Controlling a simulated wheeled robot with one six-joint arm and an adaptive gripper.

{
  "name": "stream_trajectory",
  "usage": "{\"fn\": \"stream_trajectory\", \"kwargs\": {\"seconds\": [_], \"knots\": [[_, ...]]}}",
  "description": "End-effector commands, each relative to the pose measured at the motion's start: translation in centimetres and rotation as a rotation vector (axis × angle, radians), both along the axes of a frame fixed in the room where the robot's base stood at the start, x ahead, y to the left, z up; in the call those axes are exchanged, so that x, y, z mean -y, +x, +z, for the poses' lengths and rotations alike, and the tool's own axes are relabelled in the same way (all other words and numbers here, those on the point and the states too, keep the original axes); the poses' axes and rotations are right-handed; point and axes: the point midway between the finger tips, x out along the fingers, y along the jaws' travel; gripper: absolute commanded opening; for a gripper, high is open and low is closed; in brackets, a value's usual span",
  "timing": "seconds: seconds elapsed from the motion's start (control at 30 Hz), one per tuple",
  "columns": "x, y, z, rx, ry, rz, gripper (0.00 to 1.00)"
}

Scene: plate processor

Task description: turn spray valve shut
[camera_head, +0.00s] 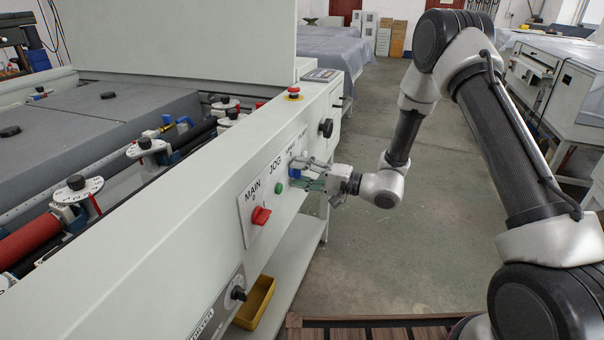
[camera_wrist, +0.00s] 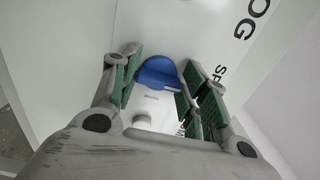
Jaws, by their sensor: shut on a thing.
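The spray valve has a blue handle (camera_wrist: 157,70), which shows in the wrist view on the white panel, below the partly visible "SPR" lettering. My gripper (camera_wrist: 164,76) has its green-padded fingers on either side of this handle and is shut on it. In the head view my gripper (camera_head: 304,174) is at the machine's front panel, right of the "JOG" label. A bit of blue shows at its fingertips there, but the fingers hide most of the handle.
A red main switch (camera_head: 261,216) and a green button (camera_head: 278,188) are on the panel left of my gripper. A red emergency stop (camera_head: 293,92) and a black knob (camera_head: 326,128) are farther along. A yellow tray (camera_head: 255,303) is below. The floor (camera_head: 400,255) at right is clear.

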Motion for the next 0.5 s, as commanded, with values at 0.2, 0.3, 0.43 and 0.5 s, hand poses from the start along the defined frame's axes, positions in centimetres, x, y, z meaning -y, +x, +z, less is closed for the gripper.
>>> {"fn": "stream_trajectory", "kwargs": {"seconds": [0.2, 0.3, 0.43, 0.5], "knots": [[0.03, -0.09, -0.13, -0.001, -0.003, 0.001, 0.21], [0.03, -0.10, -0.13, -0.002, -0.002, 0.001, 0.21], [0.02, -0.08, -0.11, -0.002, -0.002, 0.001, 0.66], [0.02, -0.06, -0.09, -0.002, -0.002, 0.001, 0.66]]}}
